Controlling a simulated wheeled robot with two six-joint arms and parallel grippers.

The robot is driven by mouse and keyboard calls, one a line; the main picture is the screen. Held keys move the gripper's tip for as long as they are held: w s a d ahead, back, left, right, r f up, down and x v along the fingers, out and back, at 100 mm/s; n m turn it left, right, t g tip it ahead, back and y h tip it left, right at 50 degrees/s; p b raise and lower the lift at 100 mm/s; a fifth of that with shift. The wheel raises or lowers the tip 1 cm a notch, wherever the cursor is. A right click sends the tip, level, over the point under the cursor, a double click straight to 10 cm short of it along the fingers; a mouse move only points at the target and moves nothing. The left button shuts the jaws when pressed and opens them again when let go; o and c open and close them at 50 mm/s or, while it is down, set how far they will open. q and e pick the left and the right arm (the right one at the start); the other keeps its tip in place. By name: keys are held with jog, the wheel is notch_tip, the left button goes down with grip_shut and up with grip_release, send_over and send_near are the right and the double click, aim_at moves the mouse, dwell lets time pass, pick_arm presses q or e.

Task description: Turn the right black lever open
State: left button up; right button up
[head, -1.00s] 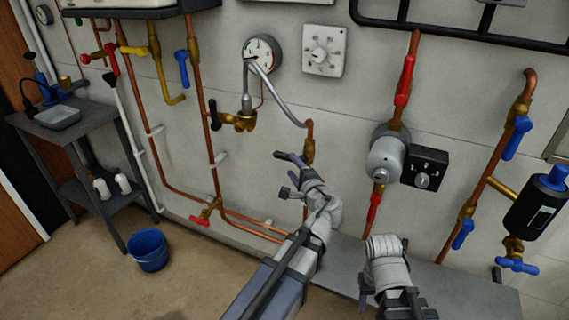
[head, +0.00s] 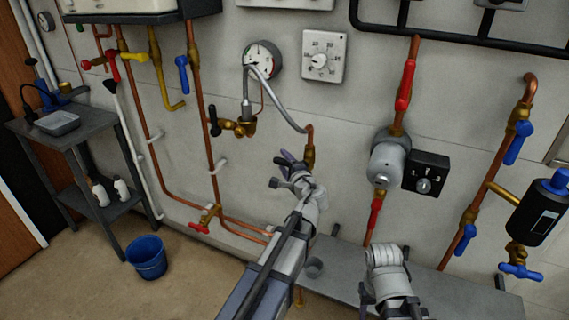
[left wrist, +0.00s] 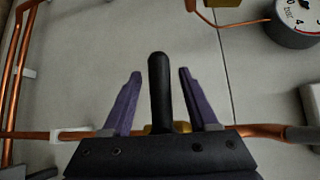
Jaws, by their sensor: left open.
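The right black lever (left wrist: 157,90) stands upright in the left wrist view, between the two purple fingers of my left gripper (left wrist: 160,92). The fingers are open, with a gap visible on each side of the lever. Brass shows behind its lower end, on a copper pipe. In the head view my left gripper (head: 283,170) is just left of a brass valve (head: 309,155) below the silver hose; I cannot make out the lever there. Another black lever (head: 214,120) sits on the brass fitting farther left. My right wrist shows low in the head view; its fingers are hidden.
A pressure gauge (head: 262,58) and a white dial box (head: 324,56) are on the wall above. A silver hose (head: 275,97) curves down to the valve. A grey pump (head: 388,162) is to the right. A blue bucket (head: 146,257) stands on the floor.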

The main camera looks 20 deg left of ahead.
pick_arm(q)
grip_shut()
dwell(0.3)
dwell(1.1)
